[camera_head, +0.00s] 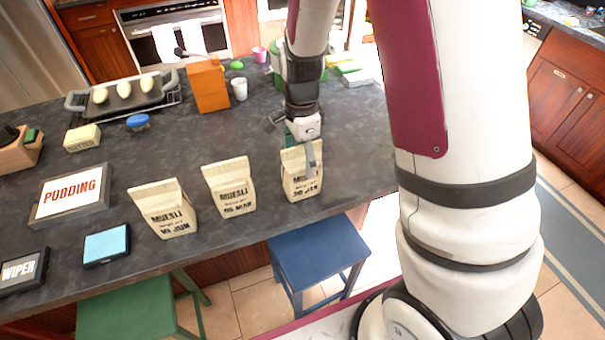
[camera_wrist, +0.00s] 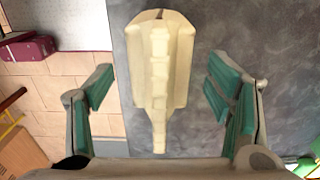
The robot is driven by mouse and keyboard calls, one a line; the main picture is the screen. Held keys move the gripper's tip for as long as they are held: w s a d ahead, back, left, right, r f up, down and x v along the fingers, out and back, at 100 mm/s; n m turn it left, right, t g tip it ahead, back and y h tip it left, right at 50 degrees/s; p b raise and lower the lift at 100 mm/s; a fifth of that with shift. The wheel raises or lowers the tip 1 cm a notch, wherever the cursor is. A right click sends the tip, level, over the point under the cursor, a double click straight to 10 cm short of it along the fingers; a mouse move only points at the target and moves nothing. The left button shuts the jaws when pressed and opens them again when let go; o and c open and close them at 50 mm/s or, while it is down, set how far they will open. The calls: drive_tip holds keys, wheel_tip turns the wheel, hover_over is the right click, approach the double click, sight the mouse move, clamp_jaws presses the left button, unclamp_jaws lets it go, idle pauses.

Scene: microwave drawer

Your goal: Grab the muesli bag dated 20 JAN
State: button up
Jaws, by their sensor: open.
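Three cream muesli bags stand in a row near the front edge of the dark counter. The right bag (camera_head: 300,180) has a date that seems to read 20 JAN, though the print is small. The middle bag (camera_head: 229,187) seems to read 05 MAR, and the left bag (camera_head: 163,209) a date ending in JUN. My gripper (camera_head: 296,143) is at the top of the right bag, pointing down. In the wrist view, the open green-padded fingers (camera_wrist: 165,100) are on either side of this bag (camera_wrist: 160,65), with gaps on both sides.
The counter (camera_head: 350,125) holds a PUDDING box (camera_head: 72,193), a blue-topped box (camera_head: 106,243), a WIPER box (camera_head: 20,272) and a butter block (camera_head: 82,138). An orange block (camera_head: 208,86) and white cup (camera_head: 239,89) stand behind. A blue stool (camera_head: 318,247) stands below the front edge.

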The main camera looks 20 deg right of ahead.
drive_tip(key=shift+f, duration=1.15)
drive_tip(key=c, duration=1.6)
drive_tip(key=shift+c, duration=0.2)
drive_tip(key=shift+r, duration=0.1)
